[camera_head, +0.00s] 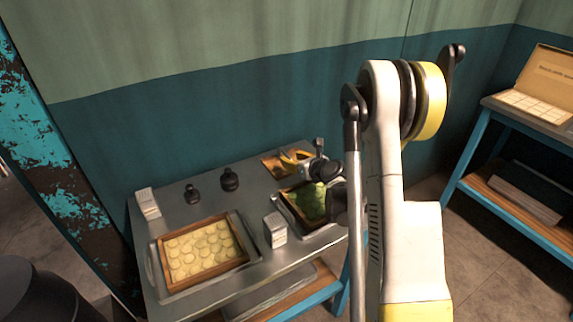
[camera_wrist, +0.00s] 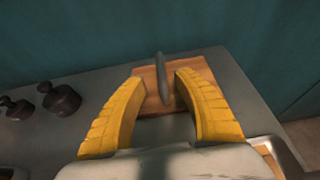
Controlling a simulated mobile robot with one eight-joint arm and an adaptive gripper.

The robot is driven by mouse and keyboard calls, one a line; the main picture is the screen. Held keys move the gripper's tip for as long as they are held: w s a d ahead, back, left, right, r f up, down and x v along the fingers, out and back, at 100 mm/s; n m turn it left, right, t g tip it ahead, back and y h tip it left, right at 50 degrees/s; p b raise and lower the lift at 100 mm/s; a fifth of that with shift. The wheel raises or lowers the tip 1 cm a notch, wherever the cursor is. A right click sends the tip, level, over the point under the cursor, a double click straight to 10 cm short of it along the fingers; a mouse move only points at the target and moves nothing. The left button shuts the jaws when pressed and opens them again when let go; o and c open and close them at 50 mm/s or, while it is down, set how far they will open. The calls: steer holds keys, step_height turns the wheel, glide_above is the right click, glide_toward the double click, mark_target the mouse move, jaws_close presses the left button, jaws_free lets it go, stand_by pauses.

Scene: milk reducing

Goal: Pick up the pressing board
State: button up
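The pressing board is a flat wooden board (camera_wrist: 148,78) with an upright grey handle (camera_wrist: 162,72); it lies at the back of the metal table. In the head view part of the board (camera_head: 269,164) shows beside my gripper (camera_head: 290,158), which hides the rest. In the wrist view my yellow gripper fingers (camera_wrist: 160,78) are open over the board.
On the metal table (camera_head: 190,228) are a tray with pale round pieces (camera_head: 205,250), a tray of green items (camera_head: 309,200), two dark weights (camera_head: 229,179) and two white boxes (camera_head: 275,231). The wall (camera_head: 180,130) stands close behind. A second table (camera_head: 500,107) is at right.

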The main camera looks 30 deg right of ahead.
mark_target(287, 155)
steer(key=b+x, duration=0.2)
steer(key=x, duration=0.4)
steer(key=shift+d+r+b, duration=0.1)
steer(key=shift+r+b, duration=0.05)
steer(key=shift+b, duration=0.2)
steer(key=shift+r, duration=0.1)
jaws_close()
